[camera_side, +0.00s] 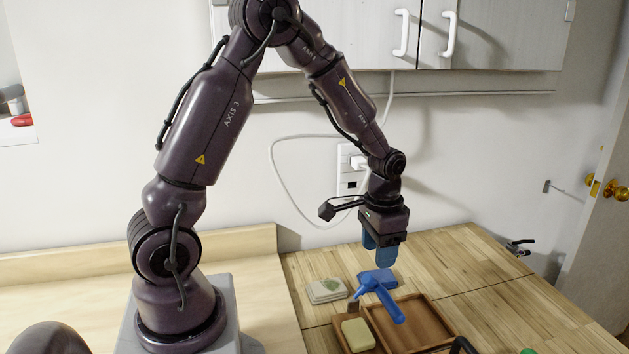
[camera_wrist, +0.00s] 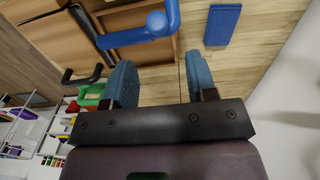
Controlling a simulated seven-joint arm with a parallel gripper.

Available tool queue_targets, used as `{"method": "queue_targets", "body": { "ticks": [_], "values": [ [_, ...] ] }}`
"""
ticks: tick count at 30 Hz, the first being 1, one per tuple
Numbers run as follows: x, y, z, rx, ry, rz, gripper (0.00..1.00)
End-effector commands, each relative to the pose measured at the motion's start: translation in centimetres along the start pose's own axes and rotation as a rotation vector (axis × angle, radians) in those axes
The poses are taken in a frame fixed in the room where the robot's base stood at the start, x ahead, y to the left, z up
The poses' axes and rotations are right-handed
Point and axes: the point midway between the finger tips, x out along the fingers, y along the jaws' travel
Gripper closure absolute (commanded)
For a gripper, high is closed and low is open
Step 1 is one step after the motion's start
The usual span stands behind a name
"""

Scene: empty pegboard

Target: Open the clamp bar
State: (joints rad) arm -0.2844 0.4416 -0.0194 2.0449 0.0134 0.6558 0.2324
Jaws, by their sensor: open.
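A blue bar with a rounded knob and a crosswise arm, which looks like the clamp bar (camera_side: 388,303), lies across the near-left part of a wooden tray (camera_side: 428,312). It also shows at the top of the wrist view (camera_wrist: 138,37). My gripper (camera_side: 379,252) hangs above and behind the bar, pointing down, with blue pads. In the wrist view my gripper (camera_wrist: 161,82) has its pads wide apart with nothing between them. The gripper is clear of the bar. How the bar is hinged or latched cannot be told.
A flat blue block (camera_side: 378,278) lies behind the bar. A pale yellow block (camera_side: 357,335) sits in the tray's left compartment. A black handle (camera_side: 463,345) is at the tray's front.

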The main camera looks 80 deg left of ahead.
Motion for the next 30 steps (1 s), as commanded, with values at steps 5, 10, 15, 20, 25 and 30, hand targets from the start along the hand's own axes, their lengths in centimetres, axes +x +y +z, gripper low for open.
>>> {"method": "queue_targets", "body": {
  "ticks": [5, 10, 15, 20, 25, 30],
  "values": [
    [-3.8, 0.0, -0.1, 0.0, 0.007, -0.002, 0.48],
    [-6.6, 0.2, 0.6, -0.015, -0.006, 0.002, 0.48],
    [-7.8, 1.5, 3.4, -0.087, -0.009, 0.001, 0.48],
    [-9.8, 2.7, 5.2, -0.097, 0.035, -0.007, 0.48],
    [-11.8, 4.0, 7.0, -0.098, 0.091, -0.013, 0.48],
    [-13.5, 5.1, 8.9, -0.092, 0.153, -0.016, 0.48]
  ]
}}
